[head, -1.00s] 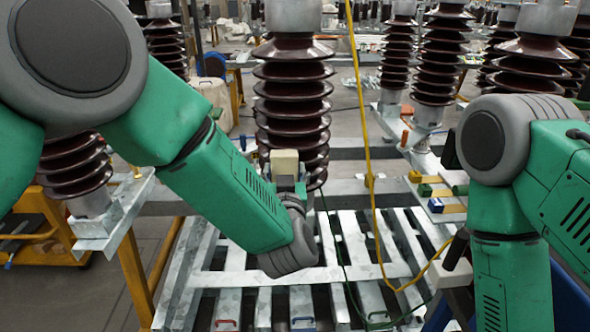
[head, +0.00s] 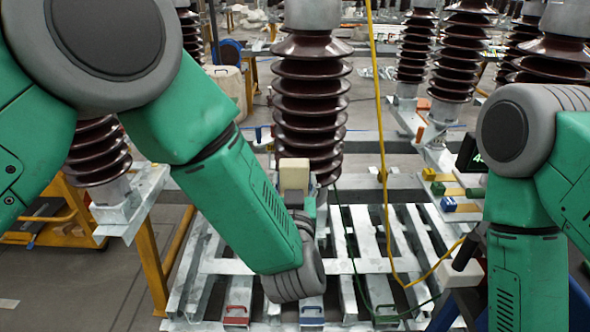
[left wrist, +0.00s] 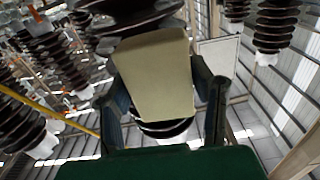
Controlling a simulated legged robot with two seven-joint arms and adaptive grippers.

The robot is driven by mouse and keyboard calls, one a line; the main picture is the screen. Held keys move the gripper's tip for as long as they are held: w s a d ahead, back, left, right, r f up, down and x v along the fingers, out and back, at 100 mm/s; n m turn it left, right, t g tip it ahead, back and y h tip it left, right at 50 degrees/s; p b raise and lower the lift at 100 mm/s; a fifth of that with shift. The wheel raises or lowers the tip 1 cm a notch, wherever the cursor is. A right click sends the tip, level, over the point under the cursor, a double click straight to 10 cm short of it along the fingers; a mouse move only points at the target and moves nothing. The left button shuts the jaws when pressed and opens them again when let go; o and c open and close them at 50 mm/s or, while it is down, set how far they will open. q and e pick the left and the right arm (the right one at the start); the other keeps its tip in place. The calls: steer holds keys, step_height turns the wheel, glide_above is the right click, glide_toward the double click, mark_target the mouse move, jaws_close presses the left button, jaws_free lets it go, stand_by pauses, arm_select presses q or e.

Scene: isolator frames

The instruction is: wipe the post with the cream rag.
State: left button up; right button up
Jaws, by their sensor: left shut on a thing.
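The post (head: 311,98) is a tall brown ribbed insulator with a grey metal cap, upright at the centre of the head view. Its dark sheds also show at the top of the left wrist view (left wrist: 135,18). The cream rag (head: 294,174) looks like a pale folded pad and stands in front of the post's lower sheds. My left gripper (head: 297,190) is shut on it from below. In the left wrist view the rag (left wrist: 155,75) sits between the two fingers and hides part of the post. I cannot tell whether rag and post touch. My right gripper is out of view.
A yellow cable (head: 379,130) hangs just right of the post. A slatted metal pallet (head: 235,266) lies below, with red, blue and green handled pieces at its front. More ribbed posts (head: 460,50) stand at right. Coloured blocks (head: 443,189) lie on a beam at right.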

arm_select(q)
steer(key=shift+s, duration=0.4)
steer(key=shift+s, duration=0.1)
steer(key=shift+s+p, duration=0.5)
steer(key=shift+s, duration=0.95)
